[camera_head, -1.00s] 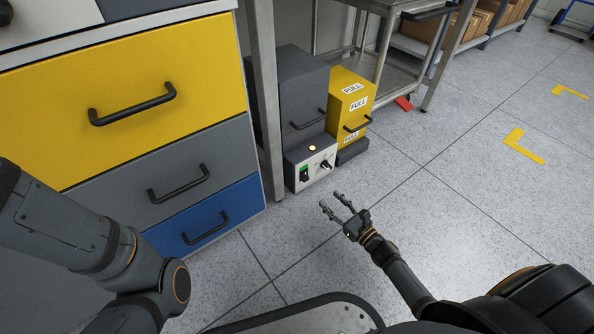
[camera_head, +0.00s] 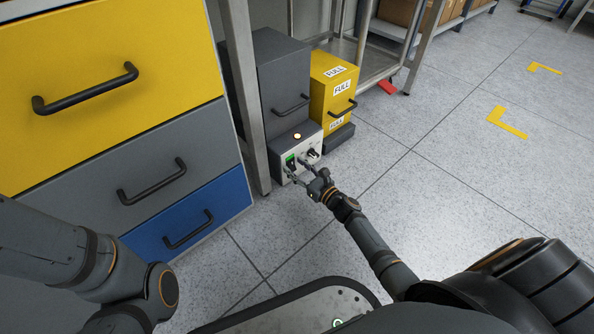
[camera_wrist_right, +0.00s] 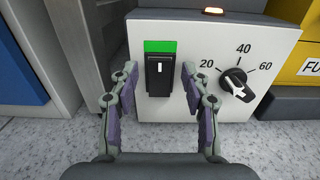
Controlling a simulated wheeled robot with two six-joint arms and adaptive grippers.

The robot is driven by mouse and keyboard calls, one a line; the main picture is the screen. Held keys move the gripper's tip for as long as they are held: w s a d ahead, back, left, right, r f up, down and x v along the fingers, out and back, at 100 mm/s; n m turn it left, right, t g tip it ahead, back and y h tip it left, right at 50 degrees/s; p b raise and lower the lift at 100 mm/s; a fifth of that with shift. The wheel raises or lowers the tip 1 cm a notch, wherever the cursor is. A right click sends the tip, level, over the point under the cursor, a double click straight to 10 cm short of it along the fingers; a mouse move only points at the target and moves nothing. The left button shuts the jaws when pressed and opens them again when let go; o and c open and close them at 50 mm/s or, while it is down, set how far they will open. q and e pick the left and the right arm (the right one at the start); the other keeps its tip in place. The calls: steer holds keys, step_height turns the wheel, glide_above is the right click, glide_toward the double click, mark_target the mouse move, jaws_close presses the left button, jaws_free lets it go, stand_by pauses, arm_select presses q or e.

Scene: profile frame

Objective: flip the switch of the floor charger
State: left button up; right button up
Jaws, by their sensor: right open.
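The floor charger is a grey box with a white front panel (camera_head: 307,147), low on the floor beside a metal table leg. In the right wrist view its panel (camera_wrist_right: 212,97) carries a black rocker switch (camera_wrist_right: 160,76) under a green strip, and a dial (camera_wrist_right: 236,84) with numbers to the right. My right gripper (camera_head: 299,170) is at the panel's front in the head view. In the wrist view the open fingers (camera_wrist_right: 158,80) stand one on each side of the switch, with nothing between them but the switch; contact cannot be told. My left gripper is out of view; only its arm shows.
A drawer cabinet (camera_head: 115,120) with yellow, grey and blue fronts stands left. A yellow box (camera_head: 320,96) marked FULL stands right of the charger. An amber lamp (camera_head: 297,136) is lit on top. The floor (camera_head: 430,200) to the right is clear.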

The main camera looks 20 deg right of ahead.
jaws_close()
steer(key=shift+f, duration=0.2)
steer(key=shift+s+f+t+y, duration=0.15)
steer(key=shift+t+y, duration=0.35)
steer(key=shift+t, duration=0.8)
jaws_free()
steer(key=v, duration=0.6)
steer(key=shift+s+d+f, duration=0.15)
steer(key=shift+s+d, duration=0.1)
steer(key=shift+s, duration=0.4)
